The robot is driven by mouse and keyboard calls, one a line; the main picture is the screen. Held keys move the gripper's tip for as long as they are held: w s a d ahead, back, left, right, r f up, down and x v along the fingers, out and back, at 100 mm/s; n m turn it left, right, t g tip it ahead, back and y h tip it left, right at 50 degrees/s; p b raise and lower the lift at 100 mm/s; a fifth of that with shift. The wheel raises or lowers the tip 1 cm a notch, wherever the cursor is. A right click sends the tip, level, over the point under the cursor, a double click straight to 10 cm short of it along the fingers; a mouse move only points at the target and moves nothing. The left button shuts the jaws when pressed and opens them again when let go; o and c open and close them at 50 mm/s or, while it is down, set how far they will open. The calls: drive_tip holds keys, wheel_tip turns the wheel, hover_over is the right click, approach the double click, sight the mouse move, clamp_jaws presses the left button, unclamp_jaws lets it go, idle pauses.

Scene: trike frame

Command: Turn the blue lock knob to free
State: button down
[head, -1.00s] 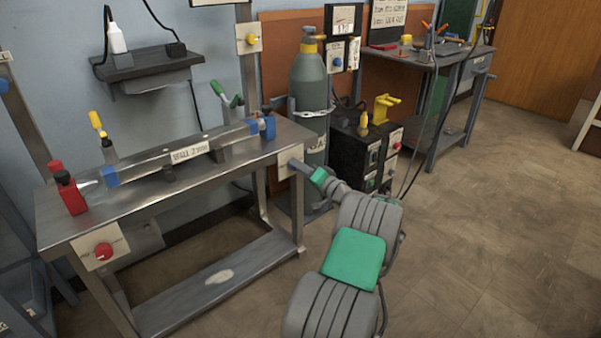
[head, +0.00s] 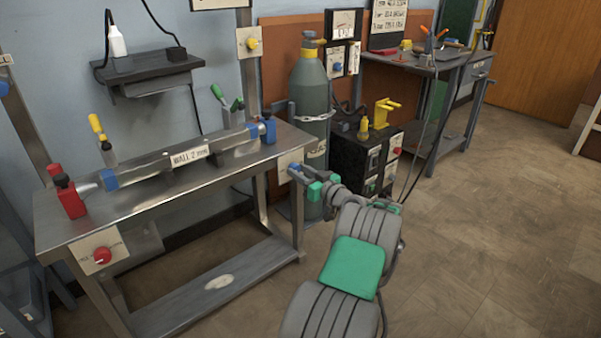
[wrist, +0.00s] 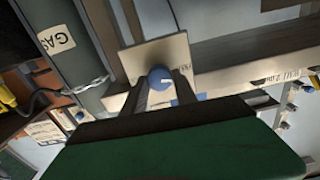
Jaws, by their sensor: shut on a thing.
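The blue lock knob (wrist: 160,77) sits on a pale square plate (wrist: 157,52) in the wrist view, with a short white mark on its face. My gripper (wrist: 163,88) has one finger on each side of it and is shut on it. In the head view the plate (head: 286,159) is at the right front corner of the metal bench (head: 95,218). My gripper (head: 297,173) reaches it there and mostly hides the knob. I cannot read any lettering on this plate.
A gas cylinder (head: 308,95) and a black welding machine (head: 356,160) stand close behind my gripper. A clamped tube (head: 222,143) lies on the bench. A red knob (head: 103,256) is on the bench's left plate. The floor at right is clear.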

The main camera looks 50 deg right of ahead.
drive_tip(key=shift+n, duration=1.2)
drive_tip(key=c, duration=1)
unclamp_jaws()
drive_tip(key=shift+o, duration=0.2)
drive_tip(key=shift+s, duration=0.4)
drive_tip(key=p+v, duration=0.2)
drive_tip(key=v, duration=0.5)
drive_tip(key=shift+p, duration=0.3)
